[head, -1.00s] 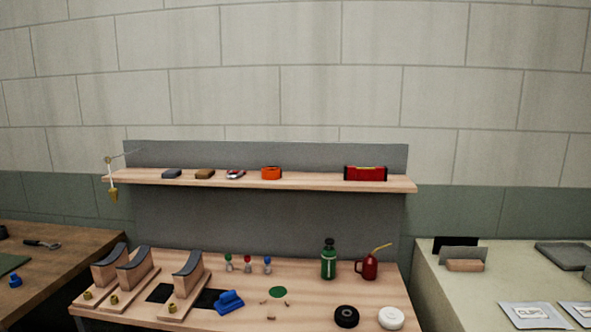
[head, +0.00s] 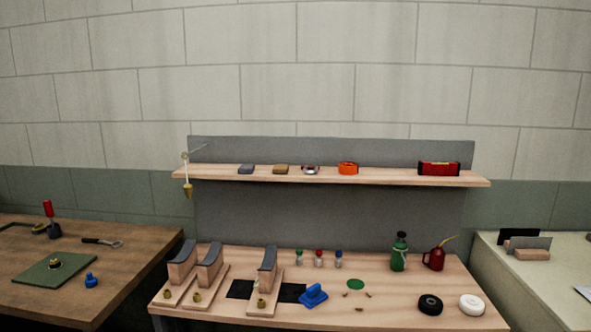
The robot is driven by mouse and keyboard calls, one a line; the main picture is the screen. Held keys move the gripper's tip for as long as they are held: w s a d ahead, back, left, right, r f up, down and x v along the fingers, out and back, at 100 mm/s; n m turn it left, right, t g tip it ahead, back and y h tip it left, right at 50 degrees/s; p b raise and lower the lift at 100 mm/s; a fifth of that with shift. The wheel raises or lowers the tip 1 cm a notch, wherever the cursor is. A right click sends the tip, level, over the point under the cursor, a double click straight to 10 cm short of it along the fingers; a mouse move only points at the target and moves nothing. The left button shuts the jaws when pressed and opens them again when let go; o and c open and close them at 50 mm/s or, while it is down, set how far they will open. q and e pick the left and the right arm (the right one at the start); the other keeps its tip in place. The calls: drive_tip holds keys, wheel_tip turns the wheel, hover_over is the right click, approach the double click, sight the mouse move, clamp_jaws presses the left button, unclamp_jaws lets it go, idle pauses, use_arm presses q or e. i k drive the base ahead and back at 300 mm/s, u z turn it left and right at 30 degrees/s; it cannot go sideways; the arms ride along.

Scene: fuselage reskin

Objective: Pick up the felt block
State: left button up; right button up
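A small dark grey block (head: 246,169) lies on the wooden shelf, towards its left end. A small brown block (head: 281,169) lies just to the right of it. Either could be the felt block; the grey one looks the more felt-like, but the texture is too small to tell. Both rest apart from each other on the shelf. Neither of my grippers is in view.
The shelf (head: 380,179) also holds a silver-and-red roll (head: 310,169), an orange tape measure (head: 348,168) and a red level (head: 438,168). A plumb bob (head: 187,190) hangs at its left end. The workbench (head: 385,318) below carries wooden stands (head: 265,285), bottles and rolls.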

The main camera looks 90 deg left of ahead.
sight(243, 169)
drive_tip(key=u, duration=0.1)
drive_tip(key=k, duration=1.3)
drive_tip(key=u, duration=1.55)
drive_tip(key=i, duration=1)
drive_tip(key=u, duration=0.15)
